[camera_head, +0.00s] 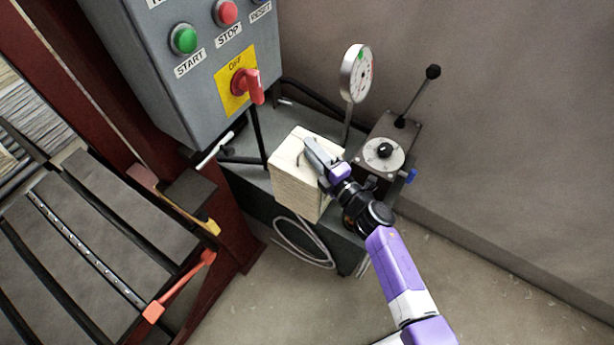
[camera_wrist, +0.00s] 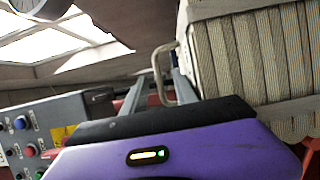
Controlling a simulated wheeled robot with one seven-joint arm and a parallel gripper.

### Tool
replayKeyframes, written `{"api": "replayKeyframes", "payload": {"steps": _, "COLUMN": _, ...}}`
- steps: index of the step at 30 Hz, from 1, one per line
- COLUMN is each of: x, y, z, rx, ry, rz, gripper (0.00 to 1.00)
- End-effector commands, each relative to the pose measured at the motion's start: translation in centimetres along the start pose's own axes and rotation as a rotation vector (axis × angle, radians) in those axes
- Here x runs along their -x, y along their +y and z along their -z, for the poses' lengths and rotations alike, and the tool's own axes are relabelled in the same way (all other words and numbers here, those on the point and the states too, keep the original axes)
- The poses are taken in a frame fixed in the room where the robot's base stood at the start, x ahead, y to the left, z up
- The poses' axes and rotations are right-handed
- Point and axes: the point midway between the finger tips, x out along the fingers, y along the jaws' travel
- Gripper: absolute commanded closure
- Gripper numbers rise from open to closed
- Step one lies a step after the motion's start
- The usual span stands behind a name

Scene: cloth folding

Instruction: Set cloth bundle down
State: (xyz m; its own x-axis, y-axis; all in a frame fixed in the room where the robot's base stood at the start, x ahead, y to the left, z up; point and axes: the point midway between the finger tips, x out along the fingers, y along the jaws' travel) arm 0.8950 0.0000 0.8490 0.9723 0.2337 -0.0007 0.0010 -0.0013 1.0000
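The cloth bundle (camera_head: 294,184) is a cream block with layered sides. In the head view it is at the front of the grey bench, upright or nearly so; its contact underneath is hard to see. In the wrist view its ribbed side (camera_wrist: 250,55) fills the upper right. A thin beige loop (camera_wrist: 158,68) stands out beside it. My gripper (camera_head: 317,157) is at the bundle's upper right side. In the wrist view my gripper (camera_wrist: 162,82) has its two fingers apart, with part of the loop between them. I see no finger closed on it.
A grey control box (camera_head: 190,75) with a red switch stands behind left. A dial gauge (camera_head: 357,72) and a lever unit (camera_head: 392,150) stand behind and right on the bench. A red frame with rollers (camera_head: 105,210) is at left. The floor (camera_head: 470,290) at right is clear.

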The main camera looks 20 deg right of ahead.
Motion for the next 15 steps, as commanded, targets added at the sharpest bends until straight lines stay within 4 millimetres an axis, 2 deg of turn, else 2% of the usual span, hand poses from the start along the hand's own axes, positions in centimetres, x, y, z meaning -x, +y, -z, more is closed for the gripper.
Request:
{"api": "replayKeyframes", "payload": {"steps": 2, "x": 0.02, "y": 0.01, "z": 0.0, "rx": 0.0, "ry": 0.0, "rz": 0.0, "gripper": 0.66}}
{"api": "replayKeyframes", "payload": {"steps": 3, "x": 0.02, "y": 0.02, "z": 0.0, "rx": 0.0, "ry": 0.0, "rz": 0.0, "gripper": 0.69}}
{"api": "replayKeyframes", "payload": {"steps": 8, "x": 0.03, "y": 0.02, "z": -0.02, "rx": 0.0, "ry": 0.0, "rz": 0.0, "gripper": 1.0}}
{"api": "replayKeyframes", "payload": {"steps": 15, "x": 0.05, "y": 0.01, "z": -0.03, "rx": 0.001, "ry": -0.001, "rz": 0.0, "gripper": 1.0}}
